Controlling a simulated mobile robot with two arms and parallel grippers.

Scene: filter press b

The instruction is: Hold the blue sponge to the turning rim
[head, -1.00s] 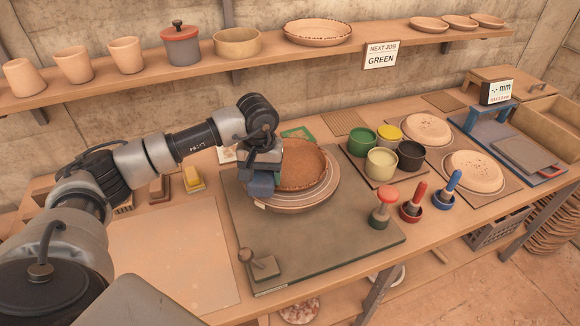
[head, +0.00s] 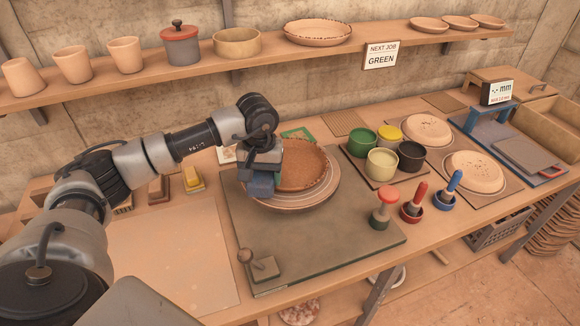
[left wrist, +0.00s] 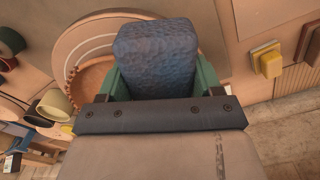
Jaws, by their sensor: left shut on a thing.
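The blue sponge (head: 260,184) is held in my left gripper (head: 262,168) at the left edge of a brown clay dish (head: 305,168). The dish sits on a round banded wheel (head: 310,203). In the left wrist view the sponge (left wrist: 155,60) fills the space between the green fingers, over the left gripper (left wrist: 155,88), with the dish (left wrist: 90,78) partly hidden behind it. The sponge overlaps the dish rim in the head view; I cannot tell if they touch. My right gripper is not in view.
Several glaze pots (head: 382,163) stand on a board right of the wheel. Red and blue handled tools (head: 414,205) stand along the front right. A small lever (head: 262,266) is at the front left of the wheel's slab. A yellow sponge (head: 193,178) lies to the left.

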